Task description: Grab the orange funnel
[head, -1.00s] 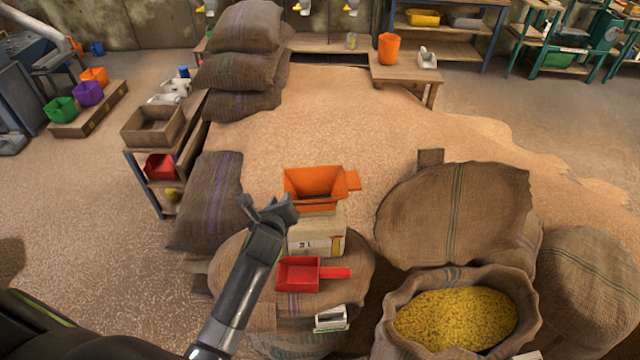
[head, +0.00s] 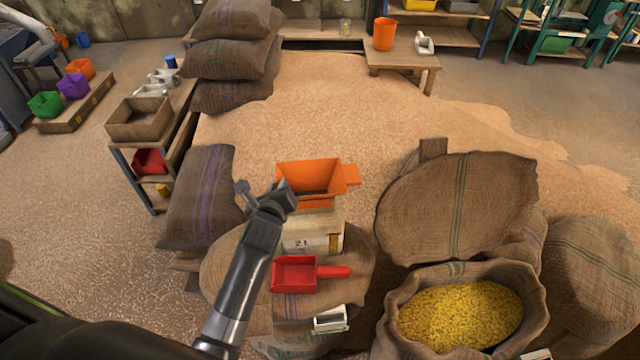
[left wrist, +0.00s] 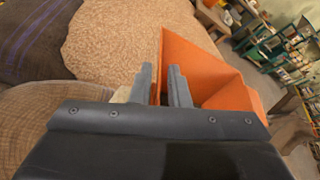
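The orange funnel (head: 312,172) is a square-mouthed hopper with a tab on its right side. It sits upright on a pale labelled block (head: 318,238) on top of a sack. My left gripper (head: 264,188) is at the funnel's left side, with one finger overlapping the near left corner in the head view. In the left wrist view the gripper (left wrist: 160,80) has its two fingers apart, with an orange wall of the funnel (left wrist: 215,78) showing between and beyond them. Contact cannot be told. My right gripper is not in view.
A red scoop (head: 296,274) and a small white-and-dark item (head: 330,319) lie just in front of the block. An open sack of yellow grain (head: 540,300) stands at right. A filled sack (head: 200,200) lies at left. The grain-covered floor behind is clear.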

